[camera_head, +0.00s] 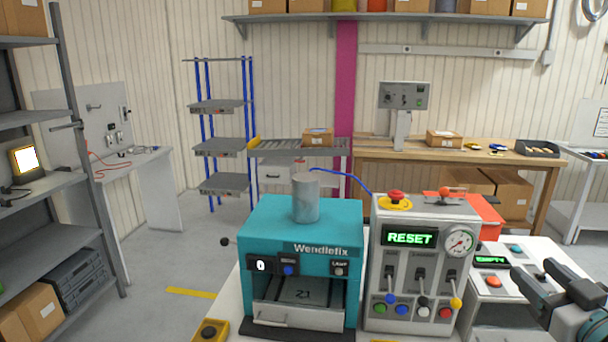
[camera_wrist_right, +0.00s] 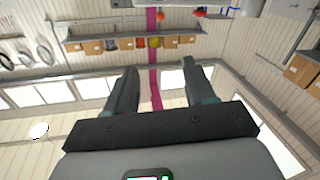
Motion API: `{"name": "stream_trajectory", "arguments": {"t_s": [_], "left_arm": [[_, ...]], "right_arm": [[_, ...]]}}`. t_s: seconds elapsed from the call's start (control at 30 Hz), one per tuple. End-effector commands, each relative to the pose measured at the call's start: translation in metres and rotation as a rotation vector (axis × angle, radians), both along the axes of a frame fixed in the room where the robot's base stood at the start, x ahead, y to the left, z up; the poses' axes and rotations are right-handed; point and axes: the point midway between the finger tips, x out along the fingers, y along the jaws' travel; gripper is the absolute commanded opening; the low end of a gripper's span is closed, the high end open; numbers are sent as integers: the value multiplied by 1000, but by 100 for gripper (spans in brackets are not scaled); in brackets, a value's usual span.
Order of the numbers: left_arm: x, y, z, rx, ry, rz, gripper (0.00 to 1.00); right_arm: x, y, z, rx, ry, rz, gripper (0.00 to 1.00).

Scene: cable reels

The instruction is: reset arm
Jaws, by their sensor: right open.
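My right gripper (camera_head: 543,290) is at the lower right of the head view, above the right end of the white table and right of the grey control box (camera_head: 418,285). In the right wrist view its two fingers stand wide apart and empty, so the gripper (camera_wrist_right: 160,68) is open; that camera faces up toward the shelf, windows and ceiling. The control box has a green "RESET" display (camera_head: 409,238), a red button on a yellow base (camera_head: 396,200), a dial gauge and several levers. My left gripper is not in view.
The teal Wendlefix machine (camera_head: 300,232) stands left of the control box with a grey cylinder (camera_head: 305,198) on top. A smaller panel with an orange button (camera_head: 494,282) lies near my right gripper. A grey shelf rack (camera_head: 90,190) is at left; open floor lies behind it.

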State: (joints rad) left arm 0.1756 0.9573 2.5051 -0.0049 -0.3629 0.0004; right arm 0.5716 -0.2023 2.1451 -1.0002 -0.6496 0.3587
Motion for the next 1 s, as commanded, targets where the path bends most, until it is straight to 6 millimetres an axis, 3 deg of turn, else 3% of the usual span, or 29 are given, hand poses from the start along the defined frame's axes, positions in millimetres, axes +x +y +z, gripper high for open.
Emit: {"name": "stream_trajectory", "arguments": {"t_s": [0.07,0.37,0.57,0.67,0.77,0.87,1.0], "left_arm": [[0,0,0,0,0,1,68],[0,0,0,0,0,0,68],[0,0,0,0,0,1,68],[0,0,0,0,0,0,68],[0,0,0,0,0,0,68],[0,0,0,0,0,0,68],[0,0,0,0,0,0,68]], "right_arm": [[9,11,-6,12,9,32,54],[52,55,-83,117,142,156,54],[69,100,-157,247,281,226,54],[71,133,-212,338,397,255,54],[60,177,-282,437,561,272,54],[33,219,-350,520,750,267,54],[-33,270,-434,595,1038,225,54]]}}
